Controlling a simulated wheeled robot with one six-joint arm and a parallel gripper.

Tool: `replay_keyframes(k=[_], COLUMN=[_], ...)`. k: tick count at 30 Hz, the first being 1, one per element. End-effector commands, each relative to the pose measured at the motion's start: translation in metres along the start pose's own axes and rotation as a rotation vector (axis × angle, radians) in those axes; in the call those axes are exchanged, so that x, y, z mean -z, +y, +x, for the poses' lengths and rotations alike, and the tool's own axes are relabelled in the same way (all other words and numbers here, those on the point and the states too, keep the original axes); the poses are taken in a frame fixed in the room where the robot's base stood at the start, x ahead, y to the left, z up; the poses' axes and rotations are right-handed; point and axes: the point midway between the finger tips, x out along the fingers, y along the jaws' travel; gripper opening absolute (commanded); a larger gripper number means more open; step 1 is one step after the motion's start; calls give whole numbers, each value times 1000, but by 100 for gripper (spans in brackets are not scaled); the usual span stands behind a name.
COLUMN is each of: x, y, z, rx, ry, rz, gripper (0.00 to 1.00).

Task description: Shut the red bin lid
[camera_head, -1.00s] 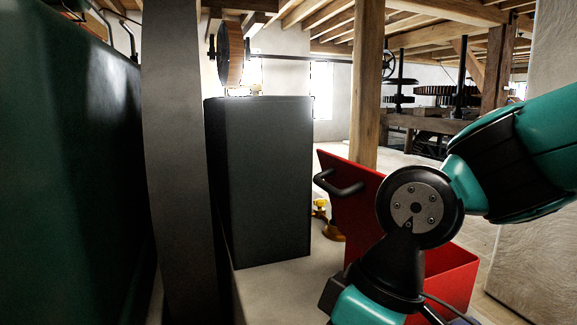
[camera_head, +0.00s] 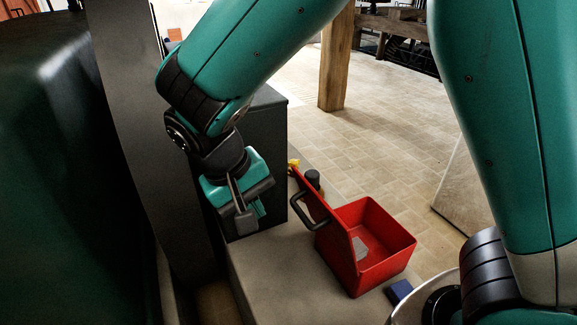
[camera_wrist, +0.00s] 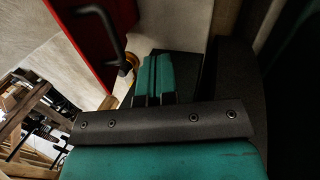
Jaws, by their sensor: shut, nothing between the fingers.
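The red bin (camera_head: 395,243) stands on a pale worktop, its top open. Its red lid (camera_head: 338,240) stands raised along the bin's left side, with a black bar handle (camera_head: 303,212) on the lid's outer face. A small grey thing (camera_head: 361,247) lies inside the bin. My gripper (camera_head: 247,217) is shut and empty, pointing down to the left of the handle and apart from it. In the wrist view, the lid (camera_wrist: 85,38) and handle (camera_wrist: 112,38) show at the upper left, beside my gripper's teal fingers (camera_wrist: 155,75).
A dark box (camera_head: 268,140) stands close behind my gripper. A dark round object (camera_head: 312,178) and a yellow object (camera_head: 293,164) sit behind the lid. A blue block (camera_head: 400,291) lies in front of the bin. A wooden post (camera_head: 335,70) stands beyond on open tiled floor.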

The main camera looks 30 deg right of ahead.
Motion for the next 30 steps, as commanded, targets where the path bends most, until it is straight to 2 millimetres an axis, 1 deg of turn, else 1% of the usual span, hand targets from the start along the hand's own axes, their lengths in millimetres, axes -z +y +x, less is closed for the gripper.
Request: replay_keyframes(k=[1, 3, 7, 10, 14, 25, 26, 27, 30], x=[2, 6, 9, 10, 10, 10, 10, 9, 8], y=[2, 2, 0, 0, 2, 12, 14, 23, 36], z=[-20, -26, -29, -24, -6, 70, 73, 70, 74], rx=[-33, -68, -103, -114, -116, -115, -113, -112, -111], ry=[0, 6, 12, 13, 11, 8, 10, 11, 12], rz=[20, 50, 81, 90, 90, 90, 91, 93, 91], gripper=[0, 0, 0, 0, 0, 0, 0, 0, 0])
